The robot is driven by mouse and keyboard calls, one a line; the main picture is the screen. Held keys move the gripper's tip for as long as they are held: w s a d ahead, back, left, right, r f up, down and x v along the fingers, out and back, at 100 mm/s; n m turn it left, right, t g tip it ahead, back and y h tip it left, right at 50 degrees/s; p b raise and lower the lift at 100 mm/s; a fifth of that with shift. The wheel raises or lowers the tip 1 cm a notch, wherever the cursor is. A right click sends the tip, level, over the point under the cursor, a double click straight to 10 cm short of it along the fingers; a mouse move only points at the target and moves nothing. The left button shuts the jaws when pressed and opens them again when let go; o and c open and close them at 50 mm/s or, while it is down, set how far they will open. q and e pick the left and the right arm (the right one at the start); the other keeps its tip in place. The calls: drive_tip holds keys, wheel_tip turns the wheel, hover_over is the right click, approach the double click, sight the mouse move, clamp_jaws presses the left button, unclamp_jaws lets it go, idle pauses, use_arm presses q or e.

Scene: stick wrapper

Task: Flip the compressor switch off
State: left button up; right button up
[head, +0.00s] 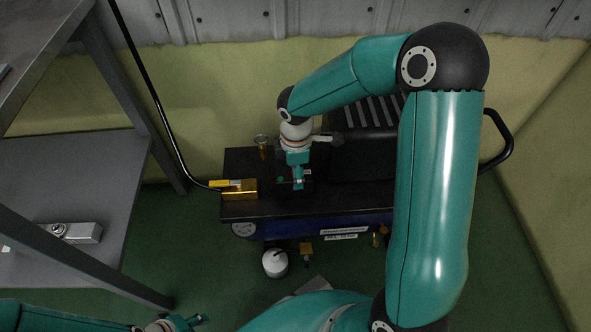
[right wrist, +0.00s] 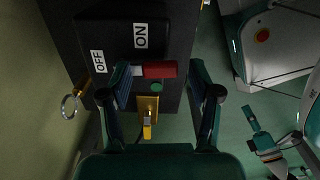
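The compressor (head: 345,205) is a black and dark blue unit near the wall. In the right wrist view its black switch box (right wrist: 100,45) carries a white OFF label (right wrist: 99,62) and a white ON label (right wrist: 141,36). A switch lever with a red grip (right wrist: 160,70) and a pale shaft lies just below ON and right of OFF. My right gripper (right wrist: 160,80) is open, with its fingers on either side of the red grip; contact cannot be told. It also shows over the compressor in the head view (head: 298,184). My left gripper (head: 185,322) is low at the left, partly cut off, away from the compressor.
A brass fitting with a yellow handle (head: 238,190) and a black hose is at the compressor's left end. A ring (right wrist: 70,105) sticks out beside the switch box. A grey shelf (head: 70,185) stands at left. A white round thing (head: 275,263) is on the green floor.

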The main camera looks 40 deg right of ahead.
drive_tip(key=c, duration=1)
drive_tip(key=shift+w+a+m, duration=0.15)
drive_tip(key=shift+a+m, duration=0.05)
drive_tip(key=shift+m, duration=0.5)
drive_tip(key=o, duration=1.2)
drive_tip(key=shift+c, duration=0.2)
wheel_tip(320, 180, up, 12)
